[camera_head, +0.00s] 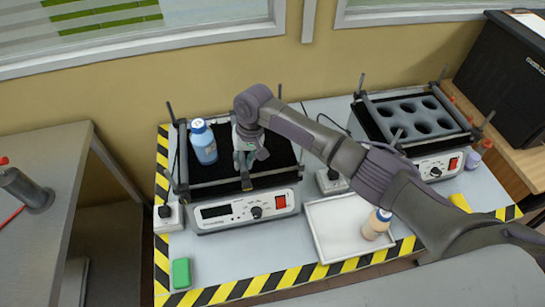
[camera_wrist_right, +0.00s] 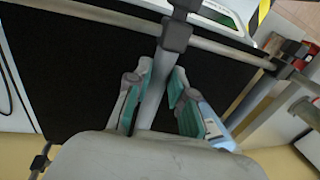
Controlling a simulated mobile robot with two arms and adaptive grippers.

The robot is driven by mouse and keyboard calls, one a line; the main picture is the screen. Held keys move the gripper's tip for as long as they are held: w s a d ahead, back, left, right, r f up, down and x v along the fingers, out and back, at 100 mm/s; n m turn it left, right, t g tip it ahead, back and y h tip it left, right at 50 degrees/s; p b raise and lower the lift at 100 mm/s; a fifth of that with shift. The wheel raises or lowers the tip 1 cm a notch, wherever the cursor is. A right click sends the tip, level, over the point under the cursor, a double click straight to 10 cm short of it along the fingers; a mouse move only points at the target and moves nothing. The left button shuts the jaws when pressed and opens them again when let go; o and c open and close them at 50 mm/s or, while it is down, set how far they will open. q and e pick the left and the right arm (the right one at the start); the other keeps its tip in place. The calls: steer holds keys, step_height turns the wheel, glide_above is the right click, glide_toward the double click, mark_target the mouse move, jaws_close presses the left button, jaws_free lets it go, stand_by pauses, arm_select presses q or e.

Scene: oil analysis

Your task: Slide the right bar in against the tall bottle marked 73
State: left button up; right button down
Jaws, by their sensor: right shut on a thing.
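The tall bottle (camera_head: 204,145) with a blue cap and blue label stands upright on the left shaker's black mat (camera_head: 276,143); its number is too small to read. My right gripper (camera_head: 245,163) is over the mat, right of the bottle, with its fingers around the right bar (camera_wrist_right: 162,66). In the wrist view, my right gripper (camera_wrist_right: 160,95) has the bar between its green pads. The bottle's light blue side (camera_wrist_right: 213,124) shows beside one finger. In the head view, a gap separates the gripper from the bottle. My left gripper is not in view.
A second shaker (camera_head: 418,115) with a holed rack stands at the right. A white tray (camera_head: 328,247) holds a small bottle (camera_head: 377,224) with a blue and white cap. A green block (camera_head: 181,273) lies at the front left. Upright posts and rails frame the left shaker.

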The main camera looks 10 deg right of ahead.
steer(key=a, duration=0.6)
steer(key=shift+s+a, duration=0.1)
steer(key=shift+a, duration=0.7)
steer(key=c, duration=1)
jaws_free()
steer(key=shift+c, duration=0.2)
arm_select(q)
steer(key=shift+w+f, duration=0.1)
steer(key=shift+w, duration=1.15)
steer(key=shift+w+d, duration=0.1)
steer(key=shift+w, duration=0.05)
arm_select(e)
steer(key=shift+r, duration=0.1)
steer(key=r, duration=0.4)
steer(key=d+r, duration=0.1)
steer(key=r, duration=0.2)
steer(key=d+r, duration=0.1)
steer(key=r, duration=0.3)
steer(key=shift+d+r, duration=0.15)
steer(key=shift+r, duration=0.15)
